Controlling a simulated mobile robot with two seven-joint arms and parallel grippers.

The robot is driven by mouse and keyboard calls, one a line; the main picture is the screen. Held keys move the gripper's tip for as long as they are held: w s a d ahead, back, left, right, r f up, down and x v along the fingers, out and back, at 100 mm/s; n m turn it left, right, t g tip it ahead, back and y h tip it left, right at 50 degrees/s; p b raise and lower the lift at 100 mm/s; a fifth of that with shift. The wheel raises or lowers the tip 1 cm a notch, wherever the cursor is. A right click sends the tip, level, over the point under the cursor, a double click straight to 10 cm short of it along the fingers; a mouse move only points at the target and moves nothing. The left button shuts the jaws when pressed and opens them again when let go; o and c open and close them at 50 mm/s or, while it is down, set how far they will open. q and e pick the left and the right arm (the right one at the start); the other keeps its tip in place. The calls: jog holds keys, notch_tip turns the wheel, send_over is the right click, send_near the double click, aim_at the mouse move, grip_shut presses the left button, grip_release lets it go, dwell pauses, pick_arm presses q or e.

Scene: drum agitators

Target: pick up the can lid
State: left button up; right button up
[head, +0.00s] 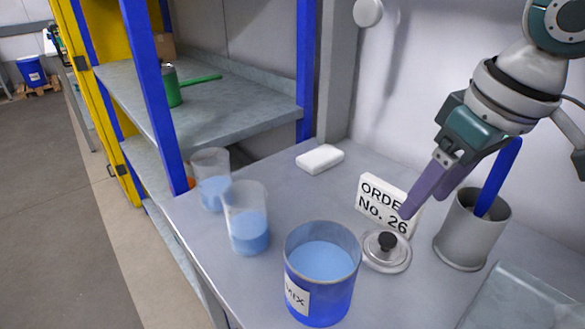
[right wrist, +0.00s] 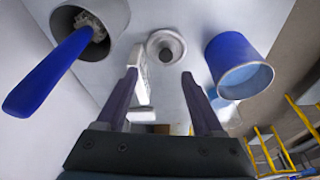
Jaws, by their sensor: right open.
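The can lid (head: 386,251) is a round metallic disc with a black knob, lying flat on the grey table just right of the blue can. In the right wrist view the lid (right wrist: 166,48) is ahead of and between the fingers. My right gripper (head: 418,200) is open and empty, above the lid and apart from it. Its two purple fingers also show in the right wrist view (right wrist: 160,75). The blue can (head: 320,275) is labelled MIX, stands open and holds light blue liquid; it also shows in the right wrist view (right wrist: 238,65). My left gripper is not in view.
An order sign (head: 383,205) stands right behind the lid, close to my right fingers. A grey pot (head: 465,235) with a blue-handled tool stands right of the lid. Two clear cups (head: 246,222) of blue liquid stand left. A white block (head: 320,159) lies at the back.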

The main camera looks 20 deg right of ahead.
aim_at(389, 238)
jog(key=x, duration=0.3)
jog(key=shift+s+a+f, duration=0.15)
jog(key=shift+s+f, duration=0.05)
jog(key=shift+f, duration=0.25)
jog(key=x, duration=0.2)
jog(key=b+x, duration=0.1)
jog(key=a+x, duration=0.1)
jog(key=x, duration=0.1)
jog(key=shift+w+f, duration=0.2)
jog(key=shift+w, duration=0.15)
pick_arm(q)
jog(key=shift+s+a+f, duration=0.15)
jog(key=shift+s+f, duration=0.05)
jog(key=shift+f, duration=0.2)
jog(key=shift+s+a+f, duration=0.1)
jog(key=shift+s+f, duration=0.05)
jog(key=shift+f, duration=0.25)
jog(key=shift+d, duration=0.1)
pick_arm(e)
grip_shut()
